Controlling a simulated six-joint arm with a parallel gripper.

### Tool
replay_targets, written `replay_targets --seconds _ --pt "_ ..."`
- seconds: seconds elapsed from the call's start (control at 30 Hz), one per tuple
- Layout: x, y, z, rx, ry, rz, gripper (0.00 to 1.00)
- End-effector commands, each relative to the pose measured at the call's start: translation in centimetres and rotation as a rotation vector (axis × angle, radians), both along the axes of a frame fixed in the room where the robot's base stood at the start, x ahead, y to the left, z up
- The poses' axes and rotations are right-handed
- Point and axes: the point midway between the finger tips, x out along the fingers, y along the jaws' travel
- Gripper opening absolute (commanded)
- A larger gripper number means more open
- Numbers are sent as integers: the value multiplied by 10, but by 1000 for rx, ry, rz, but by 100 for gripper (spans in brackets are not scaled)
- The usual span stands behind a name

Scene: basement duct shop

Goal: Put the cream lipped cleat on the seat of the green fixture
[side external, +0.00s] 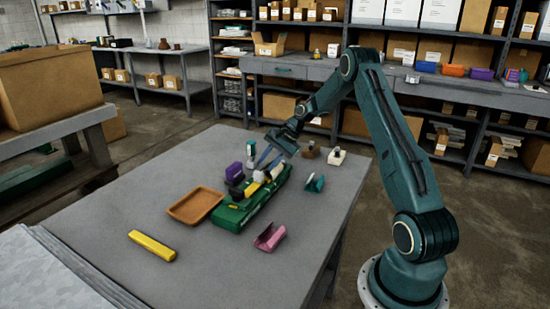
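The green fixture (232,218) lies lengthwise on the grey table, with purple, dark, yellow and pale parts along its top. A cream piece (336,157), which looks like the lipped cleat, stands on the table at the back right, apart from the fixture. My gripper (266,160) is over the back part of the fixture, pointing down and left. Its two fingers look spread apart, and I see nothing clearly held between them. The fingers and the parts behind them overlap, so contact with the fixture cannot be told. The seat is not clearly visible.
An orange-brown tray (195,206) lies left of the fixture, and a yellow bar (152,246) lies front left. A pink channel piece (270,237), a teal piece (314,184) and a brown piece (310,150) stand to the right.

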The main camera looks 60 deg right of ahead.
Motion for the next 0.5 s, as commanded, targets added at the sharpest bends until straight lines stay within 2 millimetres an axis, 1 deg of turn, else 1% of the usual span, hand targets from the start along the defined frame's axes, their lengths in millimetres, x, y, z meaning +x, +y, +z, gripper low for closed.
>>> replay_targets --seconds 0.27,0.5 --pt "-13 -10 23 -2 -2 -2 27" --pt "-31 -23 55 -2 -3 -2 27"
